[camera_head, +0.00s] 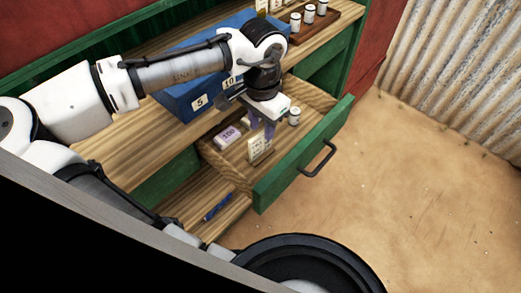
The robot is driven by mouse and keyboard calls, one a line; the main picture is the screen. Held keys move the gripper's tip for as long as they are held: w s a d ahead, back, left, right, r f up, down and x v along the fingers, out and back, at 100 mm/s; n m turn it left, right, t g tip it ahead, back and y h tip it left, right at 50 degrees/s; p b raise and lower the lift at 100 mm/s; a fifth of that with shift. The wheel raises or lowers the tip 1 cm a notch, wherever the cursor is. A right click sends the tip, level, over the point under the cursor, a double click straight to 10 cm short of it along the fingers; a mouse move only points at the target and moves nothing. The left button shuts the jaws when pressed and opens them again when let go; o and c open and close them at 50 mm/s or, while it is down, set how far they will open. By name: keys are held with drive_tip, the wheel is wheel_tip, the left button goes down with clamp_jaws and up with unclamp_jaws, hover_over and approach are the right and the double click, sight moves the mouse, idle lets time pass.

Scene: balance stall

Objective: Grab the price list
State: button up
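A small cream card with dark marks (258,149), which looks like the price list, stands upright in the open drawer (278,165) of the green and wood stall. My gripper (262,128) points down into the drawer, just above and behind the card in the picture. Its two purple-grey fingers are apart, with nothing visible between them. I cannot tell whether a fingertip touches the card. The writing on the card is too small to read.
A purple and white block marked 100 (228,135) and a small white jar (294,116) share the drawer. A blue box with number labels (190,97) stands on the counter behind my arm. A blue item (217,207) lies on the lower shelf. The sandy floor at right is clear.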

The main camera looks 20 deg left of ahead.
drive_tip(key=f, duration=0.4)
drive_tip(key=shift+w+a+f, duration=0.1)
drive_tip(key=shift+w+a, duration=0.05)
drive_tip(key=shift+a, duration=0.05)
drive_tip(key=shift+c, duration=0.3)
clamp_jaws()
